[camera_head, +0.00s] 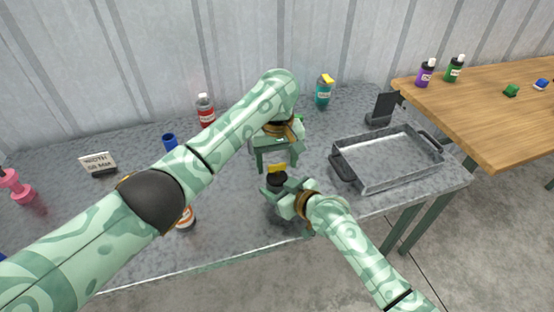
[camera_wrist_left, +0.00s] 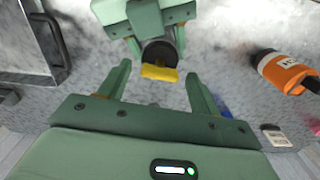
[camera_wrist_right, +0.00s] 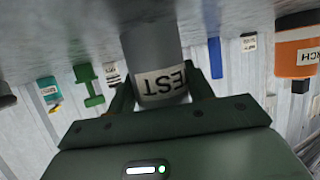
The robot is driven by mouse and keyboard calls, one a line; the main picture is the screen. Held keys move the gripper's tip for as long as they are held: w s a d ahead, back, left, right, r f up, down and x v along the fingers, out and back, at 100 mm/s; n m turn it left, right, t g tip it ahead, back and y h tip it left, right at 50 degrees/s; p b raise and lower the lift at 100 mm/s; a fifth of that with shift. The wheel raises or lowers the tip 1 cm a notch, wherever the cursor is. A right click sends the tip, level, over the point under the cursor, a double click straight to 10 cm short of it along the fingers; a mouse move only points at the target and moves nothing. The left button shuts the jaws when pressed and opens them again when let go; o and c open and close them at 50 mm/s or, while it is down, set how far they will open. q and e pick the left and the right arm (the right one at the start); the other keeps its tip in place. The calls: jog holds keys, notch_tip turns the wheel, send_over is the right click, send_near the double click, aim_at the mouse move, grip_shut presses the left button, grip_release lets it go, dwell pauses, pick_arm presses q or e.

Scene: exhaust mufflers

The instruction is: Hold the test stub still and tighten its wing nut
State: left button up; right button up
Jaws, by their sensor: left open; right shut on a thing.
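The test stub is a grey cylinder with a white label reading "EST" in the right wrist view (camera_wrist_right: 155,45). It has a dark round top (camera_wrist_left: 160,52) and a yellow wing nut (camera_head: 277,168), which also shows in the left wrist view (camera_wrist_left: 160,73). My right gripper (camera_head: 280,190) is shut on the stub's body from the side; its fingers flank the label in the right wrist view (camera_wrist_right: 163,88). My left gripper (camera_head: 277,158) is open just above the wing nut. In the left wrist view its fingers (camera_wrist_left: 158,85) stand on either side of the nut, apart from it.
A metal tray (camera_head: 391,180) with dark handles stands to the right. An orange-labelled can (camera_wrist_left: 288,70) is near the left arm, partly hidden in the head view. Red (camera_head: 205,112) and teal (camera_head: 323,92) bottles stand at the back. A small sign (camera_head: 98,163) is at left.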

pick_arm(q)
jog(key=c, duration=1)
jog(key=shift+m, duration=0.3)
jog(key=m, duration=0.3)
jog(key=shift+m, duration=0.3)
jog(key=m, duration=0.9)
jog(key=shift+m, duration=2.2)
jog(key=o, duration=1)
